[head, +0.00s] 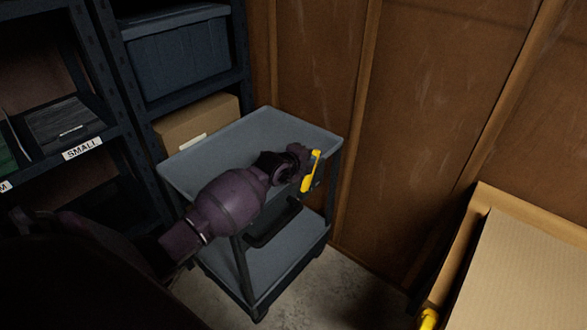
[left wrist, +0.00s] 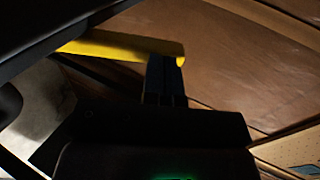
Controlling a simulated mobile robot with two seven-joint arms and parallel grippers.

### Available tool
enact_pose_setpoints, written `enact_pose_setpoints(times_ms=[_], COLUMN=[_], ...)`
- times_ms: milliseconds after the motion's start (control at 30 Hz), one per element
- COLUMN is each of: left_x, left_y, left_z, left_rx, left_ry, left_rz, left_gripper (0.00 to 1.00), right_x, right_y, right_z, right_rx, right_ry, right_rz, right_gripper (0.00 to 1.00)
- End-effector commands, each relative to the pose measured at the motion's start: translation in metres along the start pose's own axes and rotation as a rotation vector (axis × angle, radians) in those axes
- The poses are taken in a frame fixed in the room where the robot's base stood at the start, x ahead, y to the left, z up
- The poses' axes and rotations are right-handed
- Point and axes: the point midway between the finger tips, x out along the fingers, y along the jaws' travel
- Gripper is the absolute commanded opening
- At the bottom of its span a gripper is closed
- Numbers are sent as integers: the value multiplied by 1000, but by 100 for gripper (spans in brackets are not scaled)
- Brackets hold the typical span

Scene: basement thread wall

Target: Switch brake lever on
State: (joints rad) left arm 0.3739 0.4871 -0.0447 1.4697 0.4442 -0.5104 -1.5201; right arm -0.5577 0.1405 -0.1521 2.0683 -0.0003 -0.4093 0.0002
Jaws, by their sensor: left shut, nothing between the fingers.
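A yellow bar, which looks like the brake lever (head: 311,171), shows at the right end of the grey cart in the head view. It also shows in the left wrist view (left wrist: 115,47) as a long yellow bar running left from my fingers. My left gripper (head: 300,178) is at the bar, its dark fingers hard to make out in the head view. In the left wrist view the shut fingers (left wrist: 165,78) overlap the bar's right end, with nothing held between them. I cannot tell whether they touch it. My right gripper is not in view.
The grey two-shelf cart (head: 262,124) stands against the brown wooden wall (head: 420,90). Dark shelving with a blue-grey bin (head: 180,55) and a cardboard box (head: 200,120) is at left. A large box (head: 530,270) and a small yellow part (head: 428,319) are at lower right. Concrete floor is clear between.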

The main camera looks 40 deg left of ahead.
Motion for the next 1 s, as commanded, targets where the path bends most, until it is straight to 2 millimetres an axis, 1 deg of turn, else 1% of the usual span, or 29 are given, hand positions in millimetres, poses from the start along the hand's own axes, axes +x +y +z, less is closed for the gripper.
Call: enact_pose_setpoints(times_ms=[33, 100, 300, 500, 767, 1000], left_x=[4, 10, 28, 40, 45, 46], left_y=[-8, -10, -9, -7, -6, -5], left_z=[1, 2, 1, 0, 0, 0], left_rx=[7, 8, 4, 2, 0, 0], left_ry=[-2, -2, -3, -1, 0, 1], left_rz=[24, 73, 202, 286, 329, 333], left_gripper=[0, 0, 0, 0, 0, 0], right_x=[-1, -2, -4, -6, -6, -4], right_y=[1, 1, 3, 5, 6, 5], right_z=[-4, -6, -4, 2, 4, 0], right_rx=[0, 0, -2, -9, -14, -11], right_ry=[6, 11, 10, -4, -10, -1], right_rz=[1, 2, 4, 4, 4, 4], right_gripper=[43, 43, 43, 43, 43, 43])
